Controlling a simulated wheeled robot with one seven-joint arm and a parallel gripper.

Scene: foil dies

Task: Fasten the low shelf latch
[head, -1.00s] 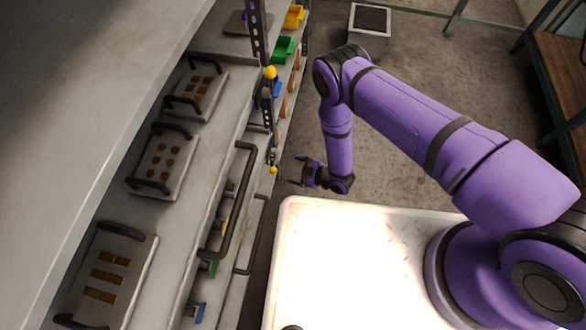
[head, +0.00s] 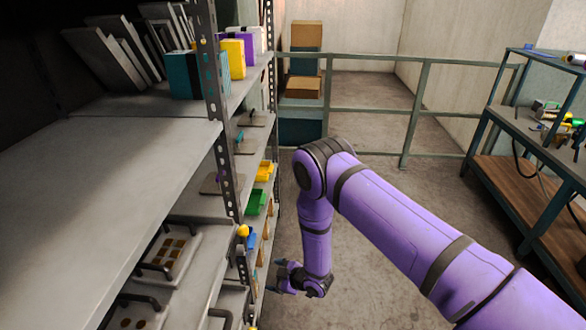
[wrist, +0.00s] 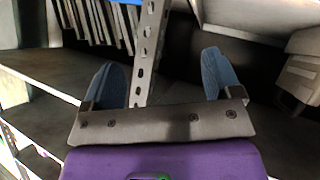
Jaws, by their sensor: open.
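A yellow ball knob (head: 243,231) shows on the perforated shelf post (head: 213,110) in the head view. It may belong to a latch. A small yellow spot lower on the post is cut by the bottom edge, so I cannot tell the low latch's state. My gripper (head: 274,277) hangs low, to the right of the shelf side, with its fingers pointing left toward it. It is open and empty. In the wrist view the two blue-grey fingers (wrist: 160,72) are spread wide, with a perforated post beyond and between them. No latch is clear there.
Shelves fill the left, with binders above, green (head: 256,202) and yellow (head: 265,171) bins, and trays with dark handles (head: 160,270) below. A workbench (head: 545,135) stands right, a railing (head: 370,111) and boxes (head: 305,85) behind. The aisle floor is clear.

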